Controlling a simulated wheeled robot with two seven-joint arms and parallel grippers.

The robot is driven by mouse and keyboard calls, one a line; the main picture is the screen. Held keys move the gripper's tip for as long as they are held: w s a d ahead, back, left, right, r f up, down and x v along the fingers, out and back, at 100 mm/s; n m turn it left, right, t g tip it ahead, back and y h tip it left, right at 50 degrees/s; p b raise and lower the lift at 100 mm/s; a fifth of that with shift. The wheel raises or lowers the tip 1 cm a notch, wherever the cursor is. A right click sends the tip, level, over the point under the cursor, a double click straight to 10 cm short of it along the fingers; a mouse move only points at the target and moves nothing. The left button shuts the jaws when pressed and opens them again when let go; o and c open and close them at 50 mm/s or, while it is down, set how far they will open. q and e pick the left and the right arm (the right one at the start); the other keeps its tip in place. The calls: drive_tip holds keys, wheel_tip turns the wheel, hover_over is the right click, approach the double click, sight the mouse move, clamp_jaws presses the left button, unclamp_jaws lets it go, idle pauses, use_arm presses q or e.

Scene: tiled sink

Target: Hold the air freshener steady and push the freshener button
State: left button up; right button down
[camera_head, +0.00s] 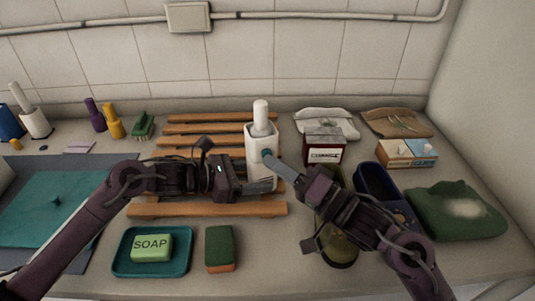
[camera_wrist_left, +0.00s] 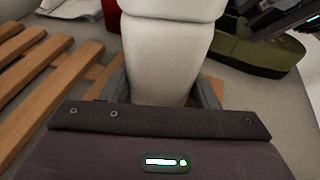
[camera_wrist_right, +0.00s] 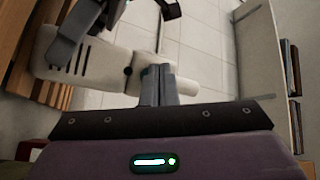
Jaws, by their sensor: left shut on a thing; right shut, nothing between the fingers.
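The white air freshener (camera_head: 259,141) stands upright on the wooden slatted rack, with a rounded cap on top and a small teal button (camera_head: 267,153) on its front. My left gripper (camera_head: 262,184) is shut on its lower body; the body fills the space between the fingers in the left wrist view (camera_wrist_left: 168,60). My right gripper (camera_head: 270,161) is shut and empty, its fingertips at the front of the freshener by the button. In the right wrist view the closed fingertips (camera_wrist_right: 155,78) are at the white body (camera_wrist_right: 100,68). I cannot tell whether they press the button.
A teal tray (camera_head: 125,268) with green soap (camera_head: 151,248) and a sponge (camera_head: 220,248) lie in front. A dark red box (camera_head: 323,147), an olive oval object (camera_head: 341,246) and a blue container (camera_head: 376,183) crowd the right. Rack slats (camera_head: 200,209) run beneath my left gripper.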

drive_tip(key=shift+w+a, duration=0.1)
drive_tip(key=shift+w, duration=0.3)
idle(0.8)
drive_tip(key=shift+s+d, duration=0.25)
drive_tip(key=shift+s, duration=0.6)
drive_tip(key=s, duration=0.1)
drive_tip(key=s+d, duration=0.1)
drive_tip(key=s, duration=0.2)
drive_tip(key=shift+s+d, duration=0.25)
drive_tip(key=shift+s, duration=0.15)
use_arm(q)
drive_tip(key=o, duration=0.8)
drive_tip(key=shift+o, duration=0.2)
